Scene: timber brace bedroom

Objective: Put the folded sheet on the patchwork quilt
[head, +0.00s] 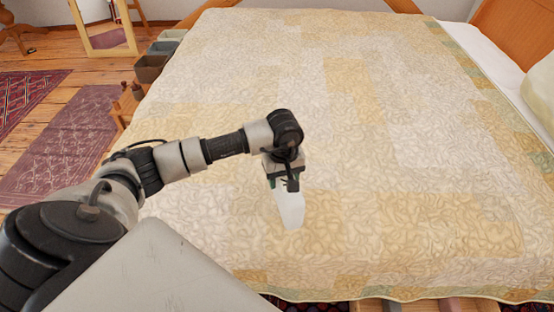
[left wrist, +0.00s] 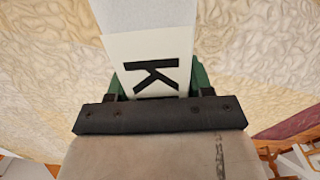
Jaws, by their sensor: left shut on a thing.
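The patchwork quilt (head: 400,150), in cream, yellow and pale grey patches, covers most of the bed. It also fills the background of the left wrist view (left wrist: 55,65). My left gripper (head: 287,184) is over the quilt's near middle and is shut on the folded sheet (head: 291,210), a narrow white piece hanging down from the fingers. In the left wrist view the sheet (left wrist: 120,50) shows a black letter K between the green fingertips (left wrist: 158,85). Whether its lower end touches the quilt I cannot tell. My right gripper is not in view.
A pillow (head: 541,95) lies at the bed's right edge, beside a bare strip of white bedding (head: 485,60). Small bins (head: 152,68) stand along the bed's left side. A mirror (head: 106,38) and rugs (head: 70,150) are farther left. The quilt's top is otherwise clear.

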